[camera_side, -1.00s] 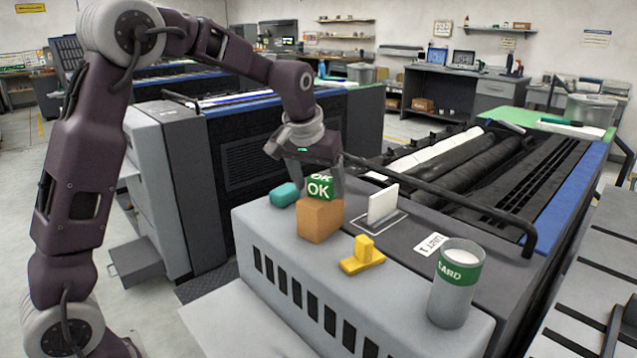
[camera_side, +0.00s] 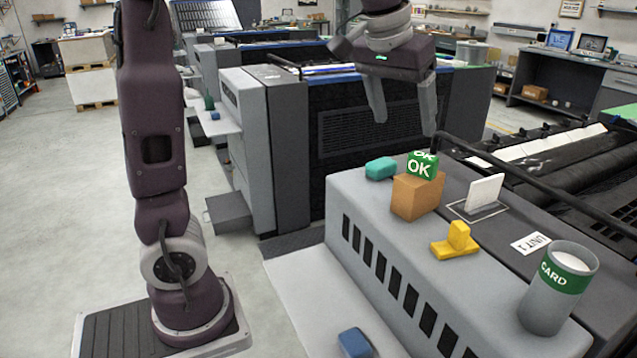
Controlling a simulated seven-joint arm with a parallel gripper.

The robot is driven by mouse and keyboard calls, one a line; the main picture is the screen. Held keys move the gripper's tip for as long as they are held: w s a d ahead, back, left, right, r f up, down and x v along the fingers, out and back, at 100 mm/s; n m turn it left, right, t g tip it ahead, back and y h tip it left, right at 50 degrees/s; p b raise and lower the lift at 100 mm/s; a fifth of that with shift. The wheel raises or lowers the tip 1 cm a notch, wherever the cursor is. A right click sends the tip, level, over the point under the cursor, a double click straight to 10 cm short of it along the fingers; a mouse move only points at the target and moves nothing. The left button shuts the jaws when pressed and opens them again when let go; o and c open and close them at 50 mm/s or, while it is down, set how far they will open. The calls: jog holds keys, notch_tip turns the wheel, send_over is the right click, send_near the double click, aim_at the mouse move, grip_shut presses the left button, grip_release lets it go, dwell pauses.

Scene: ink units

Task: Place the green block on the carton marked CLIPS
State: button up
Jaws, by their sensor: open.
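The green block (camera_side: 421,166), marked OK, sits on top of a brown carton (camera_side: 416,198) on the grey machine cover. The block looks level and lies within the carton's top as far as I can see. No CLIPS marking is readable on the carton's visible faces. My gripper (camera_side: 404,122) is open and empty. It hangs above the block, apart from it, with its two fingers spread.
A teal piece (camera_side: 381,168) lies left of the carton. A white card (camera_side: 485,193) stands in an outlined rectangle to the right. A yellow piece (camera_side: 456,242) and a grey CARD canister (camera_side: 558,290) stand nearer. A blue block (camera_side: 354,342) lies lower. A dark rail (camera_side: 530,190) runs behind.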

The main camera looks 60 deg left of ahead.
jog(key=s+d+f+m, duration=0.2)
jog(key=s+d+f, duration=0.1)
jog(key=s, duration=0.8)
jog(key=s+d+f+m+t+h, duration=0.1)
jog(key=s+d+f, duration=0.2)
jog(key=s, duration=0.9)
notch_tip(320, 180, down, 3)
jog(key=shift+d+m, duration=0.35)
jog(key=shift+m, duration=0.05)
